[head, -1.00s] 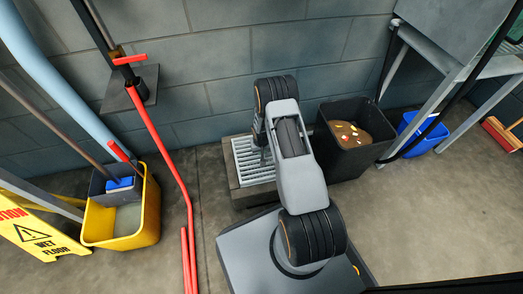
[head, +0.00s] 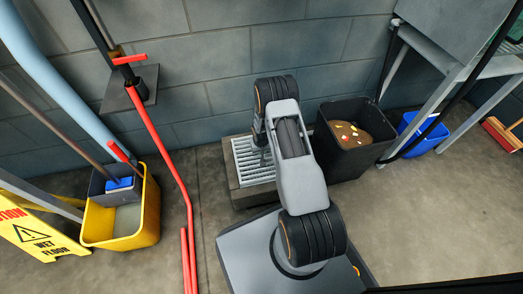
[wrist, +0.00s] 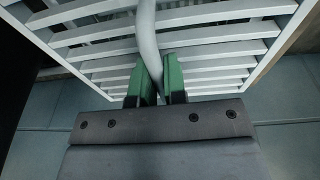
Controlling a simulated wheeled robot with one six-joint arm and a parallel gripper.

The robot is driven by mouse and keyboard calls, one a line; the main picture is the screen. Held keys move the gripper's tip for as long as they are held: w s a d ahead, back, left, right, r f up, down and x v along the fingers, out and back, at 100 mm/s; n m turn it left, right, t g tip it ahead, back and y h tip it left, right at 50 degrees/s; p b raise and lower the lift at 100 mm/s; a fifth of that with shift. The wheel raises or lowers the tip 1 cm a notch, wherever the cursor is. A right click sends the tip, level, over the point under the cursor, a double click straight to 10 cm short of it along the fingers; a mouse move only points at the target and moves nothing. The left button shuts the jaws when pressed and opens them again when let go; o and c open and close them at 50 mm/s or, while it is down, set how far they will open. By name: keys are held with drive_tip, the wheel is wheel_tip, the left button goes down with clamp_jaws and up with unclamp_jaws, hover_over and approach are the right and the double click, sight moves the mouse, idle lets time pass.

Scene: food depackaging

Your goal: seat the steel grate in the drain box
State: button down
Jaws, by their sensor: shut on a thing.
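The pale steel grate (head: 244,163) with parallel slats lies level over the drain box (head: 236,198), a low square grey-brown block against the wall. In the head view the grate appears within the box's rim, but its right part is hidden behind my arm, and I cannot tell whether it rests fully down. In the wrist view, the slats of the grate (wrist: 215,32) fill the upper half. My gripper (wrist: 159,88), with green finger pads, is shut on a round grey handle (wrist: 148,35) that stands in front of the slats.
A black bin (head: 352,160) with food waste stands right of the drain box, with a blue bucket (head: 420,132) beyond it. A red pipe (head: 166,150) runs down at left, near a yellow mop bucket (head: 130,238) and a wet floor sign (head: 42,236).

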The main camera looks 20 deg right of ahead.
drive_tip(key=shift+f+b, duration=1.5)
drive_tip(key=shift+f, duration=0.05)
drive_tip(key=c, duration=1.2)
unclamp_jaws()
drive_tip(key=shift+o, duration=0.5)
drive_tip(key=shift+s+f, duration=0.1)
wheel_tip(320, 180, up, 14)
drive_tip(key=s+p, duration=0.1)
drive_tip(key=p, duration=0.5)
drive_tip(key=shift+s+a, duration=0.4)
drive_tip(key=shift+a, duration=0.05)
drive_tip(key=shift+f, duration=0.1)
